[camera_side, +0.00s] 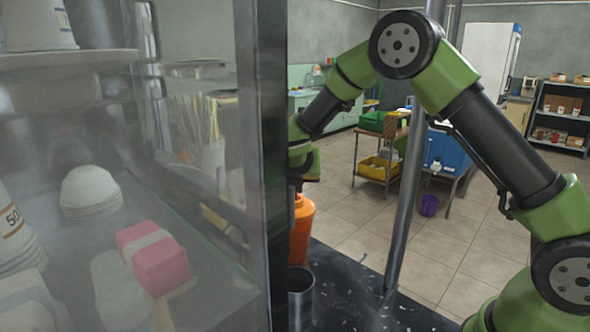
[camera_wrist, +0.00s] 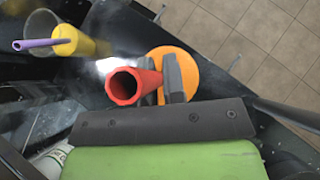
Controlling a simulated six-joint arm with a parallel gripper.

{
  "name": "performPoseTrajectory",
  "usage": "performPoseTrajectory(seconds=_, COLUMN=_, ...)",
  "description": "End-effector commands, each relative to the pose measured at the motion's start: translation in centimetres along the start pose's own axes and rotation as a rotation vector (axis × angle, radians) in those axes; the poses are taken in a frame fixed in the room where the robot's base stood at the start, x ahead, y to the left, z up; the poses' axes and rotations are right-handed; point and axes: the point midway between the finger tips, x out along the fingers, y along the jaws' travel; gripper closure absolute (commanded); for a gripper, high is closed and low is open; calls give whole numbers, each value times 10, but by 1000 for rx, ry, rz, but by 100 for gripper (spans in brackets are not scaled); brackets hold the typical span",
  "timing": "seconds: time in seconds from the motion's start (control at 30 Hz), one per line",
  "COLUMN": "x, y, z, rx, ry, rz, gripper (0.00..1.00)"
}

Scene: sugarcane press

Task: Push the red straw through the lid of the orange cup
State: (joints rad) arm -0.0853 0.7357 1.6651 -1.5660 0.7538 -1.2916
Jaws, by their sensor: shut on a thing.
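In the wrist view the red straw (camera_wrist: 124,86) shows as a wide ribbed tube with its open end towards the camera. My gripper (camera_wrist: 170,78) is shut on it, with grey fingers at its right side. The round orange cup (camera_wrist: 203,75) lies behind and below the fingers, partly covered by them. The straw's lower end is hidden, so I cannot tell whether it touches or enters the lid. In the side view the orange cup (camera_side: 302,232) stands on the dark counter, partly hidden by a dark cabinet post. The straw and my fingertips are hidden there.
In the side view a metal cup (camera_side: 300,292) stands in front of the orange cup. A steel pole (camera_side: 405,190) rises from the counter (camera_side: 350,285) at right.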

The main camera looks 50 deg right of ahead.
Motion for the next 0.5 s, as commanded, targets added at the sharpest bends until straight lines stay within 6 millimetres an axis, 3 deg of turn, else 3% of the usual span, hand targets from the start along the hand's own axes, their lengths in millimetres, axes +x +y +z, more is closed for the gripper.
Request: performPoseTrajectory(seconds=0.5, x=10, y=0, z=-11, rx=0, ry=1, rz=0, gripper=100)
